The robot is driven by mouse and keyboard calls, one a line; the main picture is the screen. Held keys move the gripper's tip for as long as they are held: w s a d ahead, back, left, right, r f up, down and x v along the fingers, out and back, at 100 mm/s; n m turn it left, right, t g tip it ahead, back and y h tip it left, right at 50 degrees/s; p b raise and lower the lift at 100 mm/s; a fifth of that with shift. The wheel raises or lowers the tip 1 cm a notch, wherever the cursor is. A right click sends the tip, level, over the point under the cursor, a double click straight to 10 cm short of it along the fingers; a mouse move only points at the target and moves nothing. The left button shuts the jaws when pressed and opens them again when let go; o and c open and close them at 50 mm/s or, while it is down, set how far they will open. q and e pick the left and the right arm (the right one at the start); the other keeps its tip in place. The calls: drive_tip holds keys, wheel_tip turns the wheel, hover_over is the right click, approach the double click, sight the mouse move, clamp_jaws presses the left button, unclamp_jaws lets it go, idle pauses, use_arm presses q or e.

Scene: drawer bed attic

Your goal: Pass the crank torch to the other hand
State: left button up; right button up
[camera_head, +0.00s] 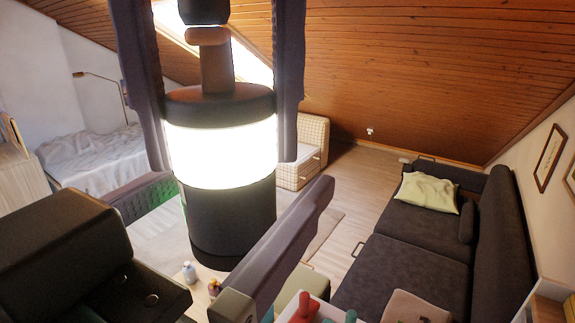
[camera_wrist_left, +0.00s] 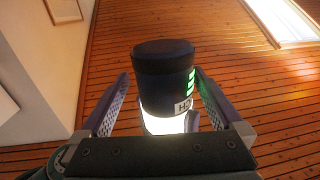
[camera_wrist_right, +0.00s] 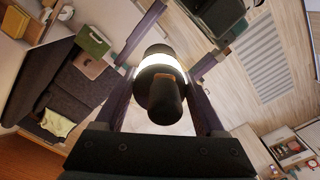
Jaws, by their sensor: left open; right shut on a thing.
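The crank torch (camera_head: 222,215) hangs upright, with a glowing white band between black ends and a brown-and-black stem on top. My right gripper (camera_head: 222,162) reaches down from above and is shut on the torch, its fingers along both sides. My left gripper (camera_head: 248,182) comes in from the lower left. Its open fingers lie on either side of the torch's lower black part. In the left wrist view the torch (camera_wrist_left: 163,65) stands between the open fingers, with a label and green marks. In the right wrist view the torch's stem end (camera_wrist_right: 165,98) points at the camera.
A dark sofa (camera_head: 400,245) with a pale cushion (camera_head: 428,192) stands at the right. A small table holding a bottle (camera_head: 189,272) and a red item (camera_head: 300,309) lies below the grippers. A bed (camera_head: 95,160) is at the left. Open floor (camera_head: 365,185) lies behind.

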use_arm(q)
drive_tip(key=shift+c, duration=0.2)
drive_tip(key=shift+d, duration=0.1)
drive_tip(key=c, duration=1.4)
use_arm(e)
drive_tip(key=shift+a, duration=0.1)
use_arm(q)
drive_tip(key=shift+r, duration=0.1)
drive_tip(key=shift+c, duration=0.2)
use_arm(e)
drive_tip(key=o, duration=1.5)
drive_tip(key=shift+r, duration=0.1)
